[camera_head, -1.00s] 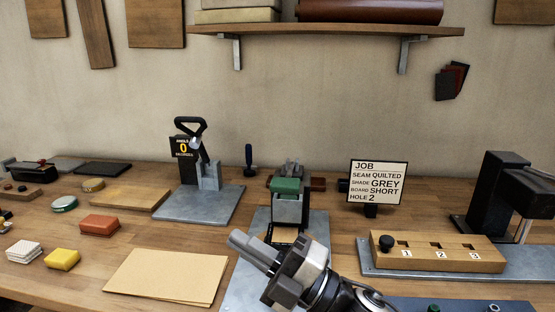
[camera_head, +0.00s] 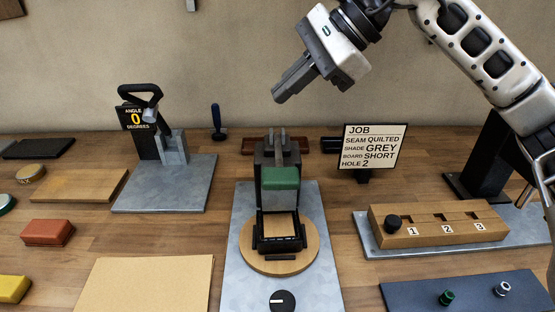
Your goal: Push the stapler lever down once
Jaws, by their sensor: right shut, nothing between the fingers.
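The middle device has a green block (camera_head: 281,177), a dark frame and grey prongs on top, over a round wooden disc (camera_head: 310,245). Which of these is the stapler is not labelled. My gripper touches neither. My left gripper is not in view.
A job card (camera_head: 373,147) stands right of the middle device. A wooden block with numbered slots (camera_head: 440,233) and a dark tray (camera_head: 470,295) lie at the right. A black machine (camera_head: 493,155) stands behind my right arm. A tan sheet (camera_head: 145,285) lies at front left.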

